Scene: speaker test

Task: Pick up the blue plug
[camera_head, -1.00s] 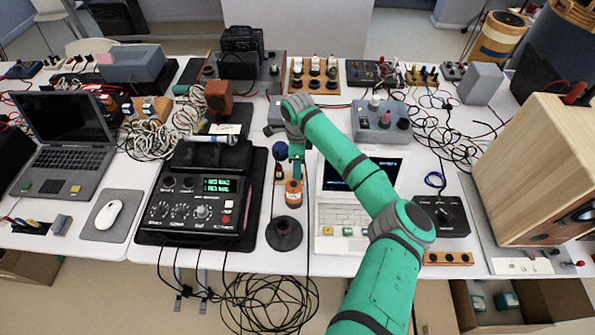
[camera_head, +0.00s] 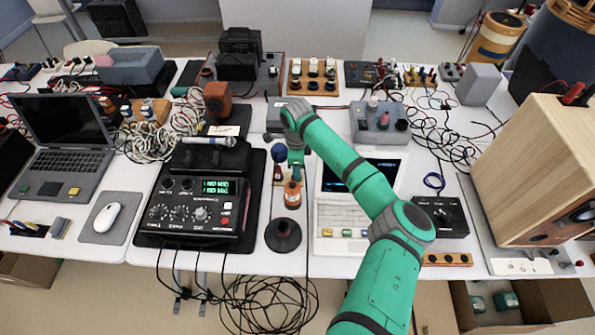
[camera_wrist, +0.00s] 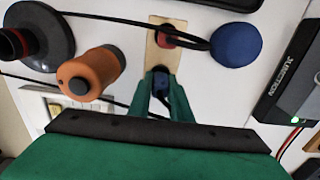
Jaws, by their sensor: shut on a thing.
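The blue plug (camera_wrist: 160,80) shows in the wrist view between the two green fingertips of my gripper (camera_wrist: 162,92). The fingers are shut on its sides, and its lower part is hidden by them. It is at the near end of a small tan strip (camera_wrist: 152,56), which also bears a red plug (camera_wrist: 166,36). I cannot tell whether the blue plug touches the strip or is clear of it. In the head view my gripper (camera_head: 296,168) points down at the middle of the table, and the plug is too small to make out.
A round blue knob (camera_wrist: 236,45) and an orange-handled tool (camera_wrist: 92,72) stand close by. A black disc-based stand (camera_head: 283,235) is nearer the front edge. A black control box (camera_head: 196,205) lies left and a white laptop (camera_head: 342,215) right. Cables run around the strip.

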